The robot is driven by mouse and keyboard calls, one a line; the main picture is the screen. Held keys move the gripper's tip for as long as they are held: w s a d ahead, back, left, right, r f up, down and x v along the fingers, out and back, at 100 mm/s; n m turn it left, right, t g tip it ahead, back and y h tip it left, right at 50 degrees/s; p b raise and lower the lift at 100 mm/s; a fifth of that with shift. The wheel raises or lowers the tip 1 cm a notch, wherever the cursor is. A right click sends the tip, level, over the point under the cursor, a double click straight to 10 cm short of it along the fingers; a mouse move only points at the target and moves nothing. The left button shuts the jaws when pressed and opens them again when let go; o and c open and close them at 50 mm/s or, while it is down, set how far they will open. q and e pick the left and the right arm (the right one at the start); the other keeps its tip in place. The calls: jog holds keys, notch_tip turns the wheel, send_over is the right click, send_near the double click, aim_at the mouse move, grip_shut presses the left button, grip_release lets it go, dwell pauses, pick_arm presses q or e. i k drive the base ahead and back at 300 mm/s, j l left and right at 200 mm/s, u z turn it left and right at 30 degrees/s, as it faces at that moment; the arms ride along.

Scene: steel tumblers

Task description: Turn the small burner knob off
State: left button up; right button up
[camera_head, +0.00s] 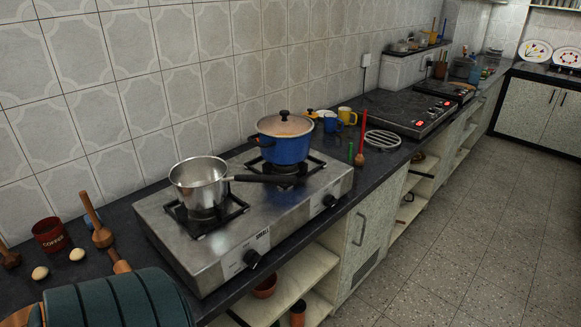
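A steel two-burner stove (285,228) stands on the dark counter. Its front face carries the word SMALL above and right of a black knob (252,258), the small burner knob. A second black knob (329,200) is farther right on the same face. I cannot tell from this view which way either knob is turned, and no flame is visible. A steel saucepan (198,184) sits on the near left burner, its dark handle pointing right. A blue pot (286,144) with a lid sits on the far right burner. Neither of my grippers is in view.
A teal ribbed object (118,302) with a wooden end fills the bottom left. A red coffee tin (51,235), two eggs and wooden utensils lie left of the stove. Open shelves (285,285) lie below the counter. The tiled floor (455,230) to the right is clear.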

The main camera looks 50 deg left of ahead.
aim_at(252, 258)
jog(key=i+u, duration=0.35)
jog(key=i+l+u, duration=0.2)
jog(key=u, duration=0.2)
jog(key=i+l+u, duration=0.55)
jog(key=u, duration=0.2)
jog(key=i+l+u, duration=0.15)
jog(key=l+u, duration=0.25)
jog(key=i+l+u, duration=0.15)
jog(key=u, duration=0.25)
jog(key=l+u, duration=0.7)
jog(key=l, duration=0.25)
jog(key=l+u, duration=0.35)
jog(key=l, duration=0.2)
